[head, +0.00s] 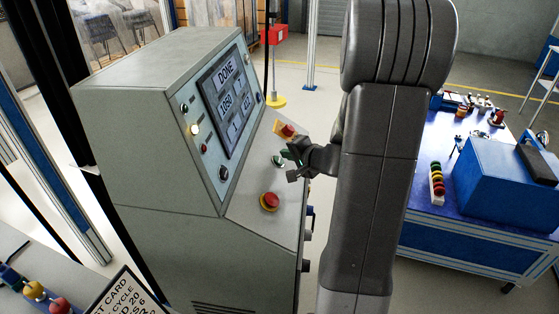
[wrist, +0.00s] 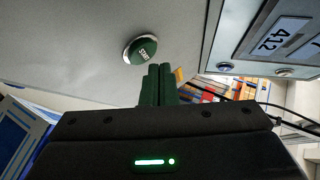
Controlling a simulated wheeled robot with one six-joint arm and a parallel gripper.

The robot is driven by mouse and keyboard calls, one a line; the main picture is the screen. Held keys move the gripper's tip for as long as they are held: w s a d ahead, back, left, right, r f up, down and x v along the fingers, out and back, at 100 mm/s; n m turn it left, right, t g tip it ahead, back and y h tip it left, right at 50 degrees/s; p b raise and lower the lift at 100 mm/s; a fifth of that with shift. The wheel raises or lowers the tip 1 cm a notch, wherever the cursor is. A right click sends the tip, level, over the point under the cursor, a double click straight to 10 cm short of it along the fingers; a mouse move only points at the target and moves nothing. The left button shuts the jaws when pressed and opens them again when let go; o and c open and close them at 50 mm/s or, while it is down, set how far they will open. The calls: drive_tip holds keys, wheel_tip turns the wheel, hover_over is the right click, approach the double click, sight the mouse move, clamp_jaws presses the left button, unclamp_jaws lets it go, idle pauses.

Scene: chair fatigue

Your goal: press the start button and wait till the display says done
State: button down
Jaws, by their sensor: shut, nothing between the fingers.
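The display (head: 229,95) on the grey control cabinet reads DONE in its top field, with numbers below. The green start button (head: 278,160) sits on the sloped panel between two red buttons. In the wrist view the start button (wrist: 140,49) is a green dome marked START in a metal ring. My gripper (head: 292,160) is close to the start button from the right. Its fingertips (wrist: 160,68) are shut and empty, just beside the button, with a small gap visible in the wrist view.
A red mushroom button (head: 269,201) is nearer on the panel, and another red button (head: 287,130) on a yellow base is farther. A blue bench (head: 470,220) with a blue box (head: 505,170) stands right. A sign card (head: 125,296) is at the lower left.

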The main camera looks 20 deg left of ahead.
drive_tip(key=shift+a+f+b, duration=0.1)
drive_tip(key=shift+f+b, duration=0.2)
drive_tip(key=shift+b, duration=0.15)
drive_tip(key=shift+a+f+b, duration=0.1)
drive_tip(key=shift+a+b, duration=0.05)
drive_tip(key=shift+b, duration=0.2)
drive_tip(key=shift+s+a+f+b, duration=0.15)
drive_tip(key=shift+f+b, duration=0.15)
drive_tip(key=shift+b, duration=0.25)
idle(0.6)
idle(0.4)
drive_tip(key=shift+d+r, duration=0.4)
drive_tip(key=shift+r, duration=0.25)
drive_tip(key=shift+p, duration=0.3)
drive_tip(key=d+r, duration=0.1)
drive_tip(key=r+p, duration=0.1)
drive_tip(key=w+d+r+p, duration=0.1)
drive_tip(key=r, duration=0.1)
drive_tip(key=shift+d+r, duration=0.1)
drive_tip(key=shift+d, duration=0.2)
